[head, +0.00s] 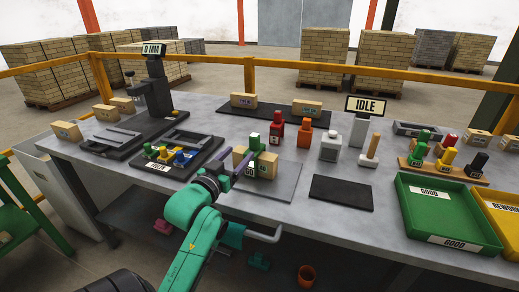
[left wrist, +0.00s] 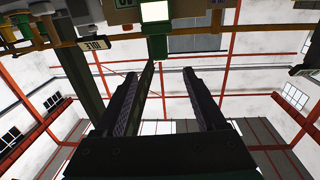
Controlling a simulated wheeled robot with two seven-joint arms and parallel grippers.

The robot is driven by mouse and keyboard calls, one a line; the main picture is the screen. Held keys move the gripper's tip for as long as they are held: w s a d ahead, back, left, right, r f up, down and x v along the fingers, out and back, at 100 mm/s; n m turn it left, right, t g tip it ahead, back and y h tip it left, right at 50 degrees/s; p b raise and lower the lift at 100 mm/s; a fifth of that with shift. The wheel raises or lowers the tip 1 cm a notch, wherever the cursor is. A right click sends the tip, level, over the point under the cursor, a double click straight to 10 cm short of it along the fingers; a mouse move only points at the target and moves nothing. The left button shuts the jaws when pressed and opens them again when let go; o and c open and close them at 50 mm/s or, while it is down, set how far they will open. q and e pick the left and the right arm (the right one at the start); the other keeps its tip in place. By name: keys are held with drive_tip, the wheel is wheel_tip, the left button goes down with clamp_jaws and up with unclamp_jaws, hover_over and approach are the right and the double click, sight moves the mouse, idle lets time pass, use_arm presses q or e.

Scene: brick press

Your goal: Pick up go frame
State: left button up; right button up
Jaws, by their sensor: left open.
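A green piece (head: 255,142), which may be the go frame, stands upright by a tan brick (head: 267,166) at the grey plate in the middle of the bench. No readable label on it confirms this. My left gripper (head: 241,163) reaches in from the front left, just left of the green piece, its fingers low beside the brick. It is open and I see nothing held. In the left wrist view its two fingers (left wrist: 172,95) are spread, with a green piece (left wrist: 157,47) beyond the tips; contact cannot be told. My right gripper is not in view.
A tray with small colored pieces (head: 168,155) lies left of my gripper. Bottles, including a red one (head: 277,132), stand behind the brick. A rack of colored handles (head: 445,160) and a green bin (head: 447,218) are at right. A dark mat (head: 341,192) is bare.

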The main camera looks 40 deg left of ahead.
sight(252, 140)
use_arm(q)
drive_tip(key=p+x, duration=0.1)
drive_tip(key=x, duration=0.5)
drive_tip(key=shift+w+a, duration=0.1)
drive_tip(key=shift+w, duration=0.3)
drive_tip(key=p+x, duration=0.1)
drive_tip(key=x, duration=0.3)
drive_tip(key=shift+r, duration=0.15)
drive_tip(key=shift+w, duration=0.3)
drive_tip(key=shift+s, duration=0.1)
clamp_jaws()
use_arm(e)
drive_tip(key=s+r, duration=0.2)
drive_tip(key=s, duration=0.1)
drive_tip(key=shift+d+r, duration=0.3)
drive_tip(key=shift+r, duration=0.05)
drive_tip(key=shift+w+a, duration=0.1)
